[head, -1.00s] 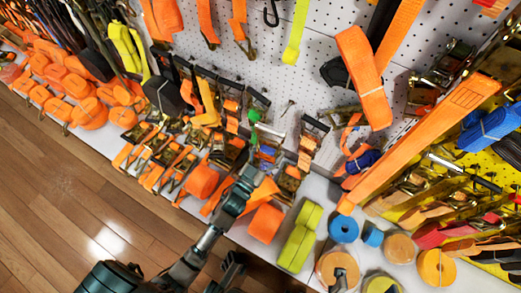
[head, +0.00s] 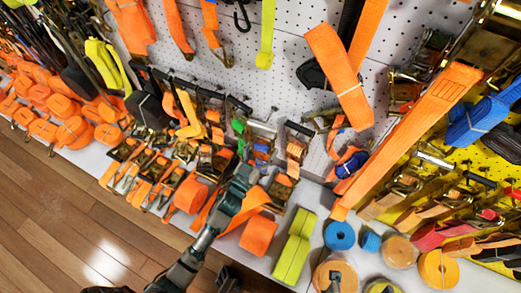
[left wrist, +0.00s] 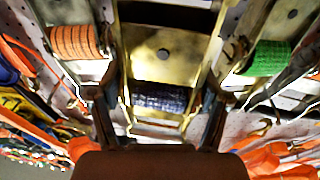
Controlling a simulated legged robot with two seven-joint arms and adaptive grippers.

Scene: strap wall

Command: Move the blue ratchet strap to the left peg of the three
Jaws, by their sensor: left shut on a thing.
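In the head view my left gripper (head: 246,176) reaches up from the bottom to the row of ratchet straps on the white pegboard. The blue ratchet strap (head: 262,148) is at its tip, partly covered. In the left wrist view the gripper's two fingers (left wrist: 160,118) are shut on this strap, around its brass-coloured buckle and dark blue roll (left wrist: 158,97). A green strap (head: 238,125) hangs to its left in the head view, and an orange strap (head: 295,150) to its right. The peg ends are mostly hidden. My right gripper is not identifiable in view.
Orange ratchet straps crowd the left. Below stand an orange roll (head: 258,235), a yellow-green strap (head: 294,247) and a blue roll (head: 339,235) on a white shelf. A long orange strap (head: 410,140) slants across the right. Bare pegboard (head: 285,85) shows above the row.

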